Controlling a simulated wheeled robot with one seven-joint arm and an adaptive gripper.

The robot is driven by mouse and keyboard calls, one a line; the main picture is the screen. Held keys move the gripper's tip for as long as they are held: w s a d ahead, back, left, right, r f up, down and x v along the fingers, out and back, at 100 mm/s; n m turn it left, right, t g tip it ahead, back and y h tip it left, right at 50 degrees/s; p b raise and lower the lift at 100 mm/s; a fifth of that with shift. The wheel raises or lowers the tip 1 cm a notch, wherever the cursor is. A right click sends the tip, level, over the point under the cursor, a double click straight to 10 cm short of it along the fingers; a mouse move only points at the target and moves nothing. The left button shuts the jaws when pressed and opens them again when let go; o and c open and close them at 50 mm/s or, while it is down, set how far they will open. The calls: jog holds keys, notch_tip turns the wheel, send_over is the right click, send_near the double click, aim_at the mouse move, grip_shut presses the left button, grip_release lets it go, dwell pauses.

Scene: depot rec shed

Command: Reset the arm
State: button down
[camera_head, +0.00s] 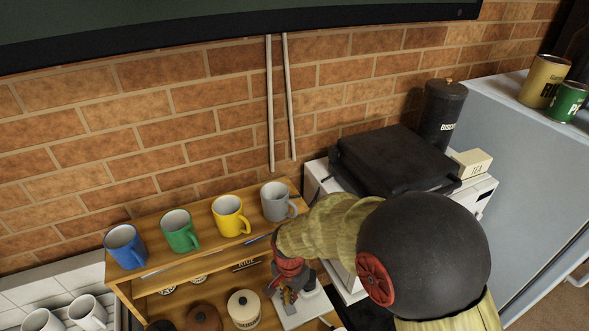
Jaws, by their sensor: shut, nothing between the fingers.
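My arm reaches in from the lower right, with a dark round joint and a yellowish sleeve. My gripper (288,296) points down at the end of the sleeve, just in front of the wooden shelf unit (160,269). It is small and partly in shadow. Its fingers are shut, with nothing held. It overlaps a pale board or tray (307,312) in the picture; I cannot tell whether they touch.
Blue (125,246), green (180,231), yellow (231,215) and grey (277,201) mugs stand on the shelf top. Jars, including a cream one (244,309), sit below. A black case (393,160) lies on a white appliance beside a dark biscuit tin (441,113).

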jog(key=shift+s+d+n, duration=0.15)
jog(key=shift+s+n, duration=0.1)
jog(key=shift+n, duration=0.55)
jog(key=s+n, duration=0.1)
jog(key=s+d, duration=0.1)
jog(key=s+n+g, duration=0.1)
jog(key=shift+s+d+n+h, duration=0.15)
jog(key=shift+d+n+h, duration=0.15)
jog(key=shift+d, duration=0.05)
jog(key=s+d+r+n+t+b, duration=0.1)
jog(key=s+d+r+t+b, duration=0.2)
jog(key=d+r, duration=0.6)
jog(key=s+d+r+n+t+b, duration=0.1)
jog(key=s+d+r+t+b, duration=0.2)
jog(key=s+d+r, duration=0.4)
jog(key=d+r+b, duration=0.1)
jog(key=d+r, duration=0.2)
jog(key=r, duration=0.3)
jog(key=shift+s+d+n+t+b, duration=0.15)
jog(key=shift+s+n+t+b, duration=0.15)
jog(key=shift+s+b, duration=0.1)
